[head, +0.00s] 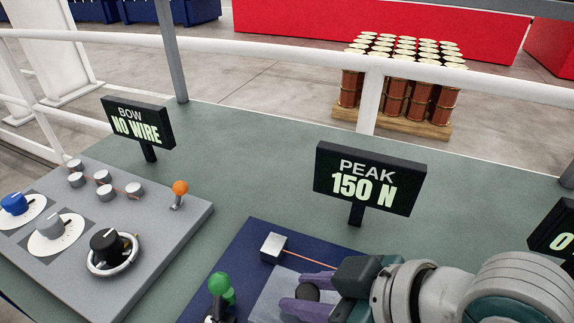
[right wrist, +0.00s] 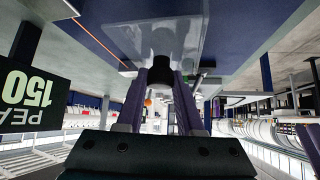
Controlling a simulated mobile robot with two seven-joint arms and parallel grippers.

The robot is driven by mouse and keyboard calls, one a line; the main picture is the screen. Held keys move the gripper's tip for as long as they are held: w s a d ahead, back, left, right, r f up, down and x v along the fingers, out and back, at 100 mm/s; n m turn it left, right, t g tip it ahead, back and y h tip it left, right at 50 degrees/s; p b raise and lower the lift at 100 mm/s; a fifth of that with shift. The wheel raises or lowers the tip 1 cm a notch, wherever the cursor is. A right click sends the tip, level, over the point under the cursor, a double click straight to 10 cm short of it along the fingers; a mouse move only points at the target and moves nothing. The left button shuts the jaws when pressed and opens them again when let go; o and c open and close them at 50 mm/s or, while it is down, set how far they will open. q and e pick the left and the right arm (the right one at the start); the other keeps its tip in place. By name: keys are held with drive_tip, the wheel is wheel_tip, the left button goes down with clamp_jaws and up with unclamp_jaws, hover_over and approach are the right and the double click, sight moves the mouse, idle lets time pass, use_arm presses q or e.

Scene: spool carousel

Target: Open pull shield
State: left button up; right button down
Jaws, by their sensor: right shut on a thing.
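The pull shield (head: 272,298) is a clear, pale panel over the dark blue plate at the bottom of the head view. It also shows in the right wrist view (right wrist: 122,38). Its black round knob (head: 307,293) sits between the purple fingers of my right gripper (head: 298,291). In the right wrist view the fingers (right wrist: 162,78) close on the knob (right wrist: 162,46) from both sides. I cannot tell whether the shield is lifted or shifted. My left gripper is not in view.
A silver block (head: 273,247) holds an orange wire running toward the shield. A green-knobbed part (head: 222,287) stands left of it. The "PEAK 150 N" sign (head: 368,178) stands behind. A grey panel with dials (head: 150,245) lies left. A white rail (head: 372,95) runs behind the table.

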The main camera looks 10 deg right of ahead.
drive_tip(key=shift+s+a, duration=0.2)
drive_tip(key=shift+s, duration=0.05)
drive_tip(key=c, duration=0.5)
unclamp_jaws()
drive_tip(key=shift+c, duration=0.2)
drive_tip(key=p+v, duration=0.1)
drive_tip(key=v, duration=0.9)
drive_tip(key=shift+p, duration=0.3)
